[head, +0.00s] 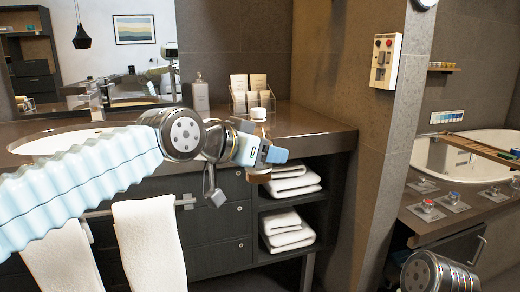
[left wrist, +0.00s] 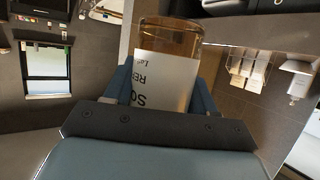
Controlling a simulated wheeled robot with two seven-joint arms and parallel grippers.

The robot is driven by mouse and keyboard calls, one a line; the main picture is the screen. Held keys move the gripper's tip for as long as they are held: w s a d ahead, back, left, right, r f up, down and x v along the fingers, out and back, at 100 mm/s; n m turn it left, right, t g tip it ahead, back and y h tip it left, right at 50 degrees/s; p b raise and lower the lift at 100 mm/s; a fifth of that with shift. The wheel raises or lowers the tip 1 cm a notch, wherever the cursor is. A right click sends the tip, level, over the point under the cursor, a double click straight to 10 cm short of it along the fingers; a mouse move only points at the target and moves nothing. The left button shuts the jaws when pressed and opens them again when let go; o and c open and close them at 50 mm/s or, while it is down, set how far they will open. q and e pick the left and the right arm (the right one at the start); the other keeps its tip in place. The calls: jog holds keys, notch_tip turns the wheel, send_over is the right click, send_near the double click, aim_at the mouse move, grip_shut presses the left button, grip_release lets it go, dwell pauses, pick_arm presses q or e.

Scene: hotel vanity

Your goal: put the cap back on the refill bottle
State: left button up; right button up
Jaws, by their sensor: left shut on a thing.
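My left gripper (head: 262,150) is shut on the refill bottle and holds it in the air in front of the vanity counter's front edge. The amber bottle (left wrist: 168,40) with a white printed label (left wrist: 162,78) sits between the two blue fingers (left wrist: 160,92) in the left wrist view. In the head view its brown base (head: 258,177) shows below the fingers, and the rest is mostly hidden. A small white cylinder (head: 258,113) shows just above the gripper; I cannot tell whether it is the cap or whether it touches the bottle. My right gripper is out of view.
A clear holder with cards (head: 250,92) and a grey dispenser (head: 200,94) stand at the back of the counter (head: 310,120). The sink (head: 60,143) is at left. Folded towels (head: 288,230) fill shelves below. A wall corner (head: 375,150) stands at right, before the bathtub (head: 470,155).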

pick_arm(q)
jog(key=w+a+f+n+t+y, duration=0.1)
jog(key=w+a+f+n+y, duration=0.15)
jog(key=a+f, duration=0.45)
jog(key=w+a+f+n+t+y, duration=0.15)
jog(key=w+f, duration=0.25)
jog(key=f, duration=0.7)
jog(key=w+a+f+n+t+y, duration=0.15)
jog(key=w+a+f, duration=0.3)
jog(key=f, duration=0.45)
jog(key=s+a+f+n+y, duration=0.2)
jog(key=s+a+f+y, duration=0.1)
jog(key=a+f, duration=0.5)
jog(key=shift+s+n+g, duration=0.2)
jog(key=shift+n+g, duration=0.1)
jog(key=shift+n, duration=0.05)
jog(key=shift+y, duration=0.25)
jog(key=s+d+f+m+g+h, duration=0.1)
jog(key=s+d+f+m+h, duration=0.3)
jog(key=d+f, duration=0.3)
jog(key=s+d+f+m+g+h, duration=0.2)
jog(key=s+d+f+m+h, duration=0.2)
jog(key=d+f, duration=0.3)
jog(key=shift+d+f+h, duration=0.2)
jog(key=shift+d+h, duration=0.2)
jog(key=shift+d, duration=0.45)
jog(key=shift+s, duration=0.1)
grip_shut()
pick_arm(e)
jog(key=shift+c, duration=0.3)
